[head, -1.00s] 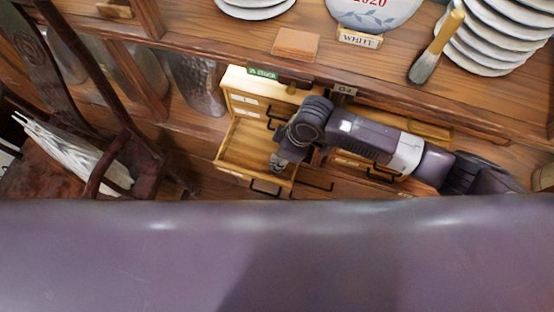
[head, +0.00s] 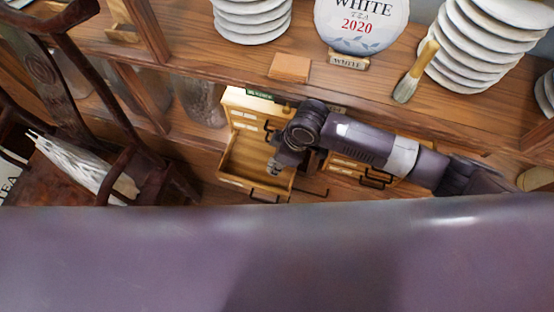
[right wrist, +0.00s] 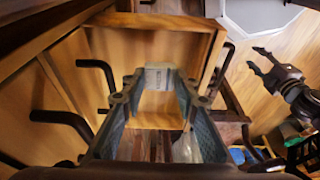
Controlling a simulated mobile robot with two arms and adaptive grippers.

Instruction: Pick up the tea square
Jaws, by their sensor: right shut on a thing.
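A small pale, wrapped-looking block, apparently the tea square (right wrist: 158,74), sits between the fingertips of my right gripper (right wrist: 155,84) in the right wrist view. The fingers are shut on its sides. In the head view this gripper (head: 274,166) reaches down at the right side of an open wooden drawer (head: 232,180); the block cannot be made out there. The drawer's pale wooden wall (right wrist: 205,55) shows around the fingertips in the right wrist view. My left gripper (right wrist: 257,59) shows at the right of that view, away from the drawer, with its fingers apart and empty.
The drawer belongs to a small cabinet (head: 240,103) under the shelf edge. Above stand a white tea disc (head: 362,25), plate-like stacks (head: 485,45), a brush (head: 415,75) and a flat tan square (head: 290,67). A dark wooden chair (head: 120,160) stands at the left.

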